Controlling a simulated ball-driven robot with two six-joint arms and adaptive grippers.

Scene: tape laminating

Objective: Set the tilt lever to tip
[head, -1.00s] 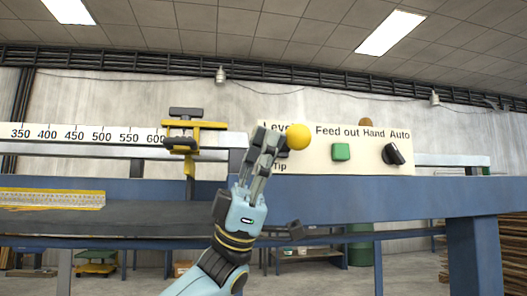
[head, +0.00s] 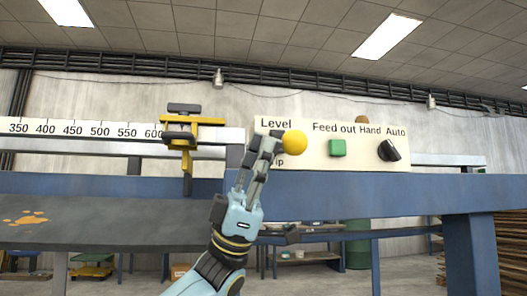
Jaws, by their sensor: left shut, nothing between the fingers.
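The tilt lever shows as a yellow ball knob (head: 294,142) in front of the left part of the cream control panel (head: 314,165). The knob sits below the "Level" label and a little above and right of the partly covered "Tip" label. My left gripper (head: 271,141) is shut and empty, with its dark fingertips at the left side of the knob. I cannot tell whether they touch it. The gripper hides the lever's shaft. My right gripper is not in view.
A green button (head: 337,148) and a black rotary switch (head: 389,150) sit on the panel's right. A yellow clamp-like stop (head: 188,140) stands at the ruler (head: 85,130). The grey table surface (head: 120,229) at the left slopes toward me and bears orange spots.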

